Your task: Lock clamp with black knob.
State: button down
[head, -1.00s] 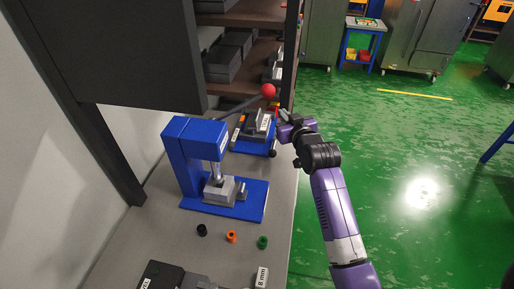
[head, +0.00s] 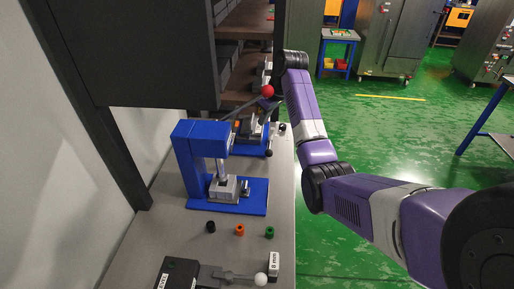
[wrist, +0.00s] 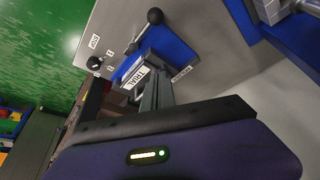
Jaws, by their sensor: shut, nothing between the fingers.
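A clamp fixture (head: 250,132) on a blue base stands on the bench beyond the blue press. Its black knob (head: 268,153) shows at the front edge of that base. In the wrist view the black knob (wrist: 155,16) tops a metal lever beside the blue base (wrist: 178,48) and a block labelled "TRIAL" (wrist: 137,77). A second black knob (wrist: 94,63) sits by small labels on the grey bench. My gripper (head: 267,104) is shut and empty above the fixture, apart from the knob. Its fingertips are hard to make out.
The blue press (head: 203,145) with a red ball (head: 267,91) on its lever stands nearer. A dark cabinet (head: 140,50) overhangs the left.

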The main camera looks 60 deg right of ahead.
aim_at(270, 145)
jog(key=shift+s+a+f+n, duration=0.3)
jog(key=shift+s+a, duration=0.15)
jog(key=shift+a, duration=0.15)
jog(key=p+x, duration=0.1)
jog(key=x, duration=0.9)
jog(key=shift+s+a+f, duration=0.15)
jog(key=s, duration=0.1)
jog(key=s+p, duration=0.2)
jog(key=shift+a, duration=0.25)
jog(key=shift+s+a+f, duration=0.1)
jog(key=shift+s+f, duration=0.15)
jog(key=shift+s, duration=0.25)
jog(key=shift+f+y, duration=0.15)
jog(key=shift+y, duration=0.15)
